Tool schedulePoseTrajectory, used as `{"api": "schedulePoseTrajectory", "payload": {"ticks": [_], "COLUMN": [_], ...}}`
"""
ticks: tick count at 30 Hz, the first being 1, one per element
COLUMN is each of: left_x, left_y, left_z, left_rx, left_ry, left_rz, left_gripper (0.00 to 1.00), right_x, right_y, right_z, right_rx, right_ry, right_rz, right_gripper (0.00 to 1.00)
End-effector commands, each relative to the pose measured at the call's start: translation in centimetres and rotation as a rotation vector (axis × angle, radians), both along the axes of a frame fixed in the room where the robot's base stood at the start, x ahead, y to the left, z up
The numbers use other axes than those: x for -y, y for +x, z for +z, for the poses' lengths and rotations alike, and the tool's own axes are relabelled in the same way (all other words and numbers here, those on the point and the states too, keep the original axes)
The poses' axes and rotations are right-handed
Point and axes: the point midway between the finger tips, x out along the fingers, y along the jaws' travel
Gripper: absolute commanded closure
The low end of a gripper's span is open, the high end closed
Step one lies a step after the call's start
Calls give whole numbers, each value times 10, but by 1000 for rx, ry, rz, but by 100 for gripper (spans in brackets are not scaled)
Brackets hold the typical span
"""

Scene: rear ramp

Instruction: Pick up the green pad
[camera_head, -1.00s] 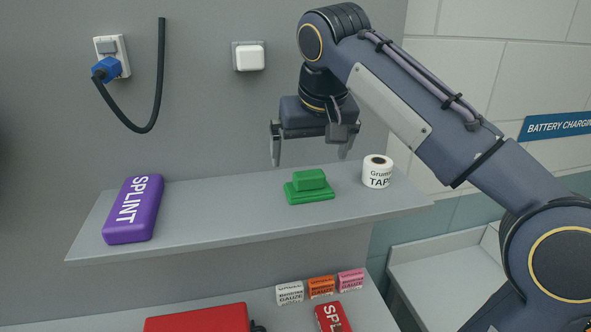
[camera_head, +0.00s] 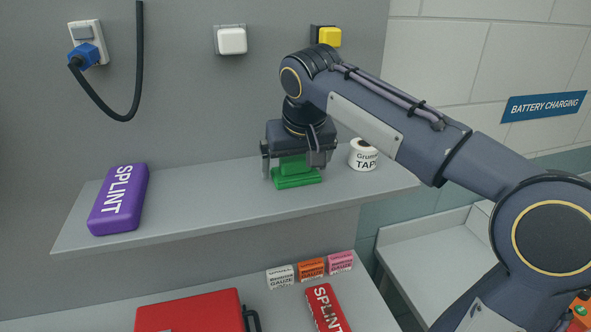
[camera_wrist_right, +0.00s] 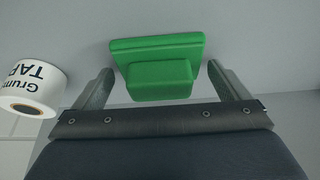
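The green pad (camera_head: 297,179) has a wide flat base with a smaller block on top and lies on the grey shelf (camera_head: 200,212). My right gripper (camera_head: 293,168) is down over it, pointing downward. In the right wrist view the green pad (camera_wrist_right: 158,72) shows between and just beyond the two fingers of the right gripper (camera_wrist_right: 160,85). The fingers are spread, with a visible gap on each side of the block. The pad still rests on the shelf. My left gripper is not in view.
A white tape roll (camera_head: 363,155) stands close to the right of the pad. A purple splint (camera_head: 119,200) lies at the shelf's left. Below are a red case (camera_head: 190,312), a red splint (camera_head: 327,308) and small gauze boxes (camera_head: 311,267). The shelf's middle is clear.

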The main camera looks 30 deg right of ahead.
Motion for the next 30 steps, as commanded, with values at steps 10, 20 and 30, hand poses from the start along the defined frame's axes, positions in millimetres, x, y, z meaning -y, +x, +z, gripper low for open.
{"api": "schedulePoseTrajectory", "payload": {"ticks": [10, 20, 30], "left_x": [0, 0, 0], "left_y": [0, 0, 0], "left_z": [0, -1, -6], "left_rx": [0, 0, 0], "left_ry": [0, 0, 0], "left_rz": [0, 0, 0], "left_gripper": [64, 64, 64], "right_x": [0, -1, -6], "right_y": [0, 1, -38], "right_z": [0, 9, 78], "right_rx": [0, 3, 8], "right_ry": [0, -1, 1], "right_rz": [0, 2, 1], "right_gripper": [41, 41, 41]}}
